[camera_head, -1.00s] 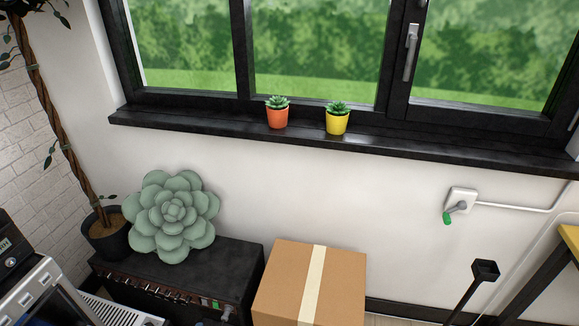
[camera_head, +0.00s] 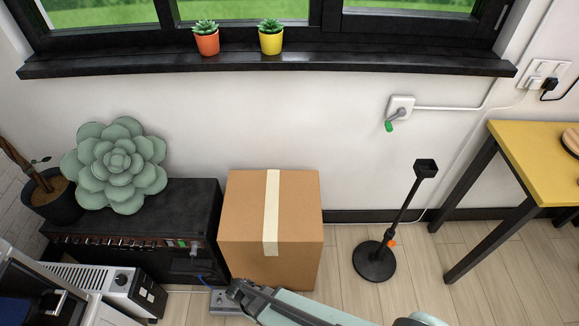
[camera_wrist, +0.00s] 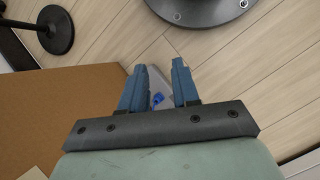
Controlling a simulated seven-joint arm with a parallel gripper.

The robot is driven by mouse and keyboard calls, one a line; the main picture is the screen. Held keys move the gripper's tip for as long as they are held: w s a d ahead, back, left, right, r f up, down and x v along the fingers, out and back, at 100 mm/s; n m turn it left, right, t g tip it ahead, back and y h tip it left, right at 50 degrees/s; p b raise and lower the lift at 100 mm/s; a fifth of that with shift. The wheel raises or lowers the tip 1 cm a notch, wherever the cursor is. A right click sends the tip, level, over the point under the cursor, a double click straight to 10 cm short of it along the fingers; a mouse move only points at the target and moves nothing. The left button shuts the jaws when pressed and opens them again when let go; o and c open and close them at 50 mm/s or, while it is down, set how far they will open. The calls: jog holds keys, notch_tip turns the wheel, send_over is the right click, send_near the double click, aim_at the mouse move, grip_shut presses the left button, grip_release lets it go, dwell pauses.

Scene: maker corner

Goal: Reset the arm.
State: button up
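My gripper (camera_wrist: 158,72) shows in the wrist view with its two blue fingers apart and nothing held between them. Its fingers point down toward the floor beside the cardboard box (camera_wrist: 75,110). In the head view my arm enters from the bottom edge and its dark end lies in front of the box (camera_head: 295,215); the fingers are hard to make out there. A grey pedal-like unit (camera_head: 222,302) with a blue part lies on the floor near it, and the unit (camera_wrist: 155,84) shows beyond the gap between my fingers.
A black stand (camera_head: 375,262) is right of the box, and a yellow-topped table (camera_head: 540,165) is farther right. A black amplifier (camera_head: 130,215) bearing a large succulent (camera_head: 118,165) stands left. Two small potted plants sit on the windowsill (camera_head: 350,62). Wooden floor (camera_head: 330,255) is bare between box and stand.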

jog(key=s+d+r+m+g+y, duration=0.1)
jog(key=d+m, duration=0.4)
jog(key=d, duration=0.7)
jog(key=s+d+r+m+g+y, duration=0.1)
jog(key=d+m+g+y, duration=0.3)
jog(key=d, duration=0.7)
jog(key=shift+s+d+r+m, duration=0.15)
jog(key=shift+s+d+m, duration=0.3)
jog(key=shift+m, duration=0.75)
jog(key=shift+o, duration=0.3)
jog(key=shift+a, duration=0.1)
